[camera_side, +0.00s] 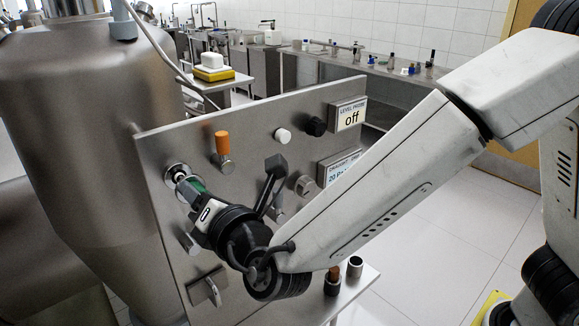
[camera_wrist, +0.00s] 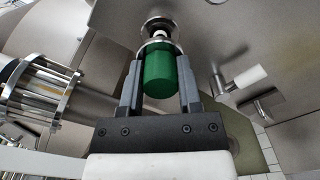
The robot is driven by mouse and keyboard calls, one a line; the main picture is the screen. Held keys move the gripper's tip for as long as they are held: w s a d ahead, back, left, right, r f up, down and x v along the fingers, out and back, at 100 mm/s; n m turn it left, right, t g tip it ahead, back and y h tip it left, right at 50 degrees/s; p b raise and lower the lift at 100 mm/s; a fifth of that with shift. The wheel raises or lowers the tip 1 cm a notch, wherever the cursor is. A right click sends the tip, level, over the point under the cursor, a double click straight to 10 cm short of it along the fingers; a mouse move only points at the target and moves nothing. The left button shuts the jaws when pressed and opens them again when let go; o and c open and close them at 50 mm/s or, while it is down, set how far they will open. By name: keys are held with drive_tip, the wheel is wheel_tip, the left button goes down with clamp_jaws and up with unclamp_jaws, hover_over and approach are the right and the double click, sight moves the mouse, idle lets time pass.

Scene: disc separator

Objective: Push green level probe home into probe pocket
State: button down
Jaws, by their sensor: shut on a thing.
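The green level probe (camera_wrist: 160,72) is a green cylinder with a metal collar and a narrower tip. My gripper (camera_wrist: 160,85) is shut on it, one finger on each side. The probe's tip points at the round metal probe pocket (camera_wrist: 157,28) and meets its mouth; how deep it sits I cannot tell. In the side view the probe (camera_side: 191,187) is partly hidden by my gripper (camera_side: 202,205), in front of the pocket (camera_side: 177,173) at the panel's left. The level probe display (camera_side: 349,115) reads "off".
The upright steel panel (camera_side: 255,110) carries an orange-handled part (camera_side: 222,143), a white knob (camera_side: 283,135), a black knob (camera_side: 315,126) and a dark lever (camera_side: 272,180) close to my wrist. A second display is partly hidden by my arm. A large steel vessel (camera_side: 80,120) stands left.

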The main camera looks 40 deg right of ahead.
drive_tip(key=shift+w, duration=1.95)
drive_tip(key=shift+c, duration=1)
unclamp_jaws()
drive_tip(key=shift+s, duration=0.15)
drive_tip(key=s, duration=0.7)
drive_tip(key=shift+s, duration=0.25)
drive_tip(key=s, duration=0.4)
